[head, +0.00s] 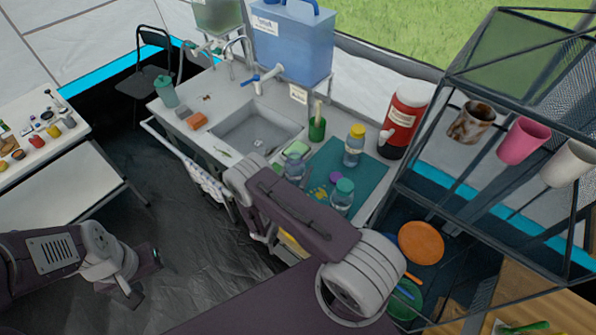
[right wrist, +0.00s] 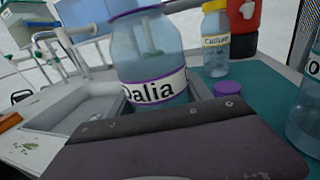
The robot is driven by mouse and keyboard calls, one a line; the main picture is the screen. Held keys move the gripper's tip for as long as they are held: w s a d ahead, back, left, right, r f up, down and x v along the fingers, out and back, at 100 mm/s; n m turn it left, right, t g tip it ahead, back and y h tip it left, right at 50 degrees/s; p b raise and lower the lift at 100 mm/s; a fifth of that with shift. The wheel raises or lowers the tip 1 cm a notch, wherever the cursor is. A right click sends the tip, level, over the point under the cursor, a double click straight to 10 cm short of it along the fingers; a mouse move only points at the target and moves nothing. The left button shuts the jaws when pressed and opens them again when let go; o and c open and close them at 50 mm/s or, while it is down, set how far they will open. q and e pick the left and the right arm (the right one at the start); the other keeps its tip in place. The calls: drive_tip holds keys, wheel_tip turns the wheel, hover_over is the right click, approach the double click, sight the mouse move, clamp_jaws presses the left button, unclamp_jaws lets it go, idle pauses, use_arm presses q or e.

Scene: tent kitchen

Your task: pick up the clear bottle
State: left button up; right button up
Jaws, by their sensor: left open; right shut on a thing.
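A clear bluish bottle (right wrist: 150,50) with purple bands and a label reading "Dalia" stands close in front of my right gripper (right wrist: 165,125) in the right wrist view. My right gripper is shut on this bottle; its dark body covers the lower part. In the head view the open-topped bottle (head: 294,164) shows just behind my right arm, which hides that gripper. A yellow-capped clear bottle (head: 354,146) and a teal-capped one (head: 341,197) stand nearby. My left gripper (head: 146,276) is open and empty above the floor at lower left.
A purple cap (head: 335,177) lies on the teal mat (head: 370,178). The sink (head: 252,124) is left of the bottles. A red jug (head: 405,118) and a wire rack (head: 447,86) bound the right side.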

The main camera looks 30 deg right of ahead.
sight(297, 154)
drive_tip(key=shift+r, duration=4.45)
